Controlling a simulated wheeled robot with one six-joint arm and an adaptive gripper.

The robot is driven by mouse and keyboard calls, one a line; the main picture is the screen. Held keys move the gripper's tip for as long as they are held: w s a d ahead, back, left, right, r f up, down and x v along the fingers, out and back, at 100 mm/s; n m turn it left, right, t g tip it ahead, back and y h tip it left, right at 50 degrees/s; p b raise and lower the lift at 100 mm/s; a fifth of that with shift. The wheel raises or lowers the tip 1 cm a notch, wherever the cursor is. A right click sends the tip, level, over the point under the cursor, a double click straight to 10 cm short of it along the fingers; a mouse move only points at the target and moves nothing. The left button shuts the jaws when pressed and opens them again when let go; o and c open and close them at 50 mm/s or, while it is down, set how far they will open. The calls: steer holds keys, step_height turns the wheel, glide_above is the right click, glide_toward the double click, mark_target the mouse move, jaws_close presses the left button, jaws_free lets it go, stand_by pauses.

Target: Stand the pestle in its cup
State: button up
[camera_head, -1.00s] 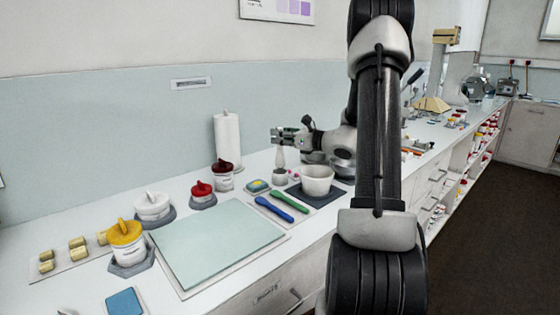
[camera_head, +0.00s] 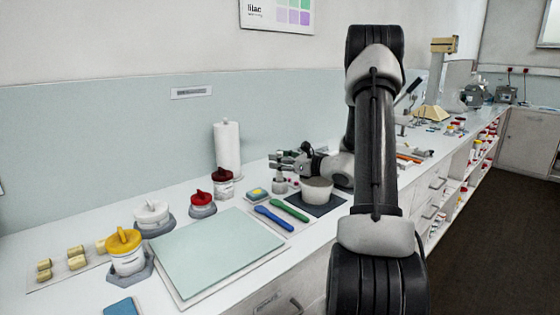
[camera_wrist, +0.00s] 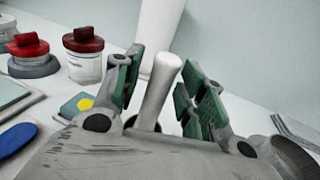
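The white pestle (camera_wrist: 160,88) stands between the green-padded fingers of my gripper (camera_wrist: 163,88) in the wrist view, with narrow gaps on both sides. My gripper also shows in the head view (camera_head: 284,160), low over the small pale cup (camera_head: 279,186). The fingers look open around the pestle. The pestle appears to be in or right above the cup; its lower end is hidden by the gripper, so I cannot tell how it is seated.
A white mortar (camera_head: 317,190) stands on a dark mat (camera_head: 327,207) close right of the cup. A blue spatula (camera_head: 274,218) and a green spatula (camera_head: 290,209) lie in front. Red-lidded jars (camera_head: 202,203) and a paper roll (camera_head: 228,147) stand left and behind.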

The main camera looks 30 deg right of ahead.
steer(key=shift+s+d+r, duration=0.1)
steer(key=shift+s+r, duration=0.05)
steer(key=shift+s, duration=0.05)
steer(key=f+v, duration=0.1)
steer(key=v, duration=1)
steer(key=s+a+r+n+g+y, duration=0.1)
steer(key=s+a+r+n+g, duration=0.2)
steer(key=s+a+n+g, duration=0.6)
steer(key=s+a+r+n+g+y, duration=0.15)
steer(key=s+a+n, duration=0.4)
steer(key=a, duration=0.65)
steer(key=s+d+r+n+h, duration=0.2)
steer(key=s+n+h, duration=0.3)
steer(key=n, duration=0.3)
steer(key=s+d+r+n+h, duration=0.2)
steer(key=s+r+n+h, duration=0.1)
steer(key=s+n+h, duration=0.2)
steer(key=shift+s+d+n, duration=0.15)
steer(key=shift+s+n, duration=1.05)
steer(key=shift+n, duration=0.45)
steer(key=shift+g, duration=0.25)
